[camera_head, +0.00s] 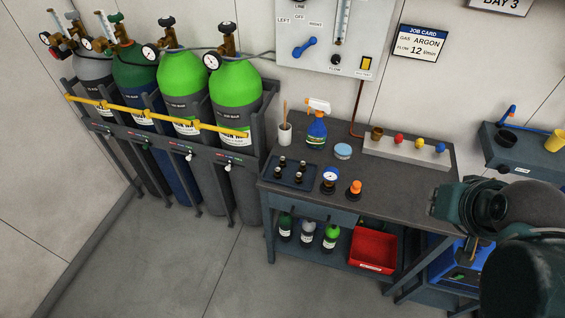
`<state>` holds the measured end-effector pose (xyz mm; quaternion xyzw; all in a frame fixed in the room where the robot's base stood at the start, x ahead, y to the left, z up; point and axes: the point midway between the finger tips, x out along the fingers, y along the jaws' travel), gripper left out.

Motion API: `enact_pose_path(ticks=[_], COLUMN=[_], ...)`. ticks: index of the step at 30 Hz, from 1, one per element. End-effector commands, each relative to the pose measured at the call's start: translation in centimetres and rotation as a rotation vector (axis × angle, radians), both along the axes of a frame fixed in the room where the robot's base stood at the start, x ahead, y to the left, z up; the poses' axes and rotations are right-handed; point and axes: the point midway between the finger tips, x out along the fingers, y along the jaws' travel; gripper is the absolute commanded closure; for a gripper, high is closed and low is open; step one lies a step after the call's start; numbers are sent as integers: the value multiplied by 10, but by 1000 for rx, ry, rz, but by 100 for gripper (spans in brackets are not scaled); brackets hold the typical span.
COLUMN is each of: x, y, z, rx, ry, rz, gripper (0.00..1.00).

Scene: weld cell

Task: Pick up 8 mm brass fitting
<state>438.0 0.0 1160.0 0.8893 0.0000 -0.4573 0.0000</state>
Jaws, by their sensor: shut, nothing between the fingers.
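A dark blue tray (268,170) lies on the bench and holds several small dark upright fittings (301,166) with lighter tops. Their size marks are too small to read, so I cannot tell which is the 8 mm brass one. A brownish, brass-like piece (377,133) stands at the left end of a grey block on the same bench. Dark green links of my arm fill the right edge of the view. My gripper cannot be made out there, and no fitting is seen held.
The bench (405,182) also carries a spray bottle (317,128), a cup (285,134), a round tin (343,151), a gauge (330,180) and an orange-topped part (354,190). A red bin (373,249) sits below. Gas cylinders (235,100) stand left. The bench's front right is clear.

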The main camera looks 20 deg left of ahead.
Motion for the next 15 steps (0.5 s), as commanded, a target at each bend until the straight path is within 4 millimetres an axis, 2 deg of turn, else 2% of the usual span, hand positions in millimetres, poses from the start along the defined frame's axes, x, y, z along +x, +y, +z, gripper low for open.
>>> enact_pose_path(ticks=[5, 12, 15], x=[0, 0, 0], y=[0, 0, 0], z=[0, 0, 0], rx=[0, 0, 0], ry=[0, 0, 0], rz=[0, 0, 0], gripper=[100, 70, 69])
